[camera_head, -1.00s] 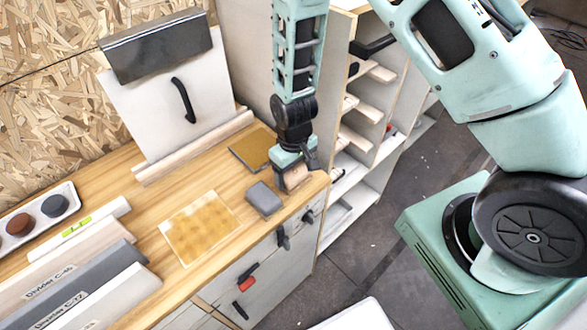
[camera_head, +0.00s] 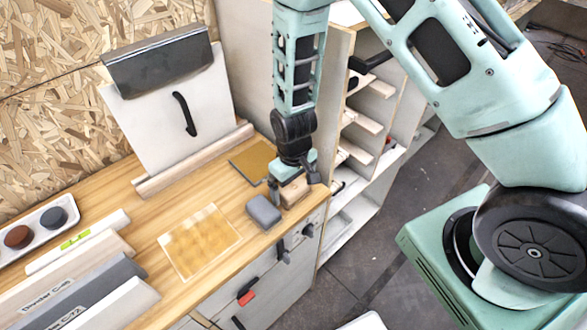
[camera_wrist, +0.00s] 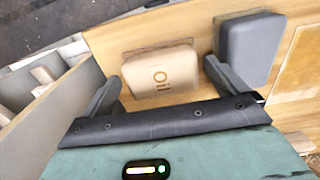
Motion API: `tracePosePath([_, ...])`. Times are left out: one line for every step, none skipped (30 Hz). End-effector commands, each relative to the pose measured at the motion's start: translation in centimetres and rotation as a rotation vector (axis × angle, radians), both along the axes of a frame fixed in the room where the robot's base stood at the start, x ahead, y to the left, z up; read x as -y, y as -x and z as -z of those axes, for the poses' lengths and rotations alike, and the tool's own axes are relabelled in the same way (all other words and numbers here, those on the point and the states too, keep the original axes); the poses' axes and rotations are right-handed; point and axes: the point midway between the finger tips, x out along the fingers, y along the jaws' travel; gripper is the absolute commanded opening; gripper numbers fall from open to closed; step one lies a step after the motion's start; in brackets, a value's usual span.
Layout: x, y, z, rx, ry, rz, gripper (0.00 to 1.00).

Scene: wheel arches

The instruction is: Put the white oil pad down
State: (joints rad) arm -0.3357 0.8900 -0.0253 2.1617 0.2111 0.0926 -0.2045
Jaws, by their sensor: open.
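The oil pad (camera_wrist: 160,77) is a cream-white block marked "Oil". In the wrist view it lies flat on the wooden worktop, over the edge of a thin brown patch. It also shows in the head view (camera_head: 293,195) at the worktop's right end, below my gripper (camera_head: 293,185). In the wrist view my gripper (camera_wrist: 162,76) is open, with one dark finger on each side of the pad and visible gaps between. The pad's underside is hidden.
A grey pad (camera_head: 264,211) sits close beside the oil pad. A yellowish sheet (camera_head: 200,241) and a brown square (camera_head: 250,160) lie on the worktop (camera_head: 160,205). The worktop's front edge is near. A shelf unit (camera_head: 347,110) stands to the right.

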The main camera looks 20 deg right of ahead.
Motion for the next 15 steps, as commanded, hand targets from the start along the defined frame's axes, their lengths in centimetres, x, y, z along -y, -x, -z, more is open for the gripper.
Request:
tracePosePath([-0.1,-0.1,-0.4,0.003,-0.001,-0.001,0.98])
tracePosePath([-0.1,-0.1,-0.8,0.004,-0.001,-0.001,0.98])
tracePosePath([-0.1,-0.1,-1.3,0.005,-0.002,-0.001,0.98])
tracePosePath([-0.1,-0.1,-1.8,0.005,-0.002,-0.001,0.98])
tracePosePath([-0.1,-0.1,-2.2,0.005,-0.002,-0.001,0.98])
tracePosePath([-0.1,-0.1,-3.0,0.006,-0.002,-0.001,0.98])
tracePosePath([-0.1,-0.1,-3.5,0.006,-0.002,-0.001,0.98])
tracePosePath([-0.1,-0.1,-4.0,0.006,-0.001,-0.001,0.98])
tracePosePath([-0.1,-0.1,-4.8,0.007,-0.002,-0.002,0.98])
tracePosePath([-0.1,-0.1,-5.3,0.006,-0.002,-0.002,0.98])
tracePosePath([-0.1,-0.1,-5.8,0.006,-0.002,-0.002,0.98])
tracePosePath([-0.1,-0.1,-6.6,0.005,-0.002,-0.001,0.98])
tracePosePath([-0.1,-0.1,-7.1,0.006,-0.002,-0.001,0.98])
tracePosePath([-0.1,-0.1,-7.6,0.005,-0.002,-0.001,0.98])
tracePosePath([-0.1,-0.1,-8.3,0.006,-0.002,-0.001,0.98])
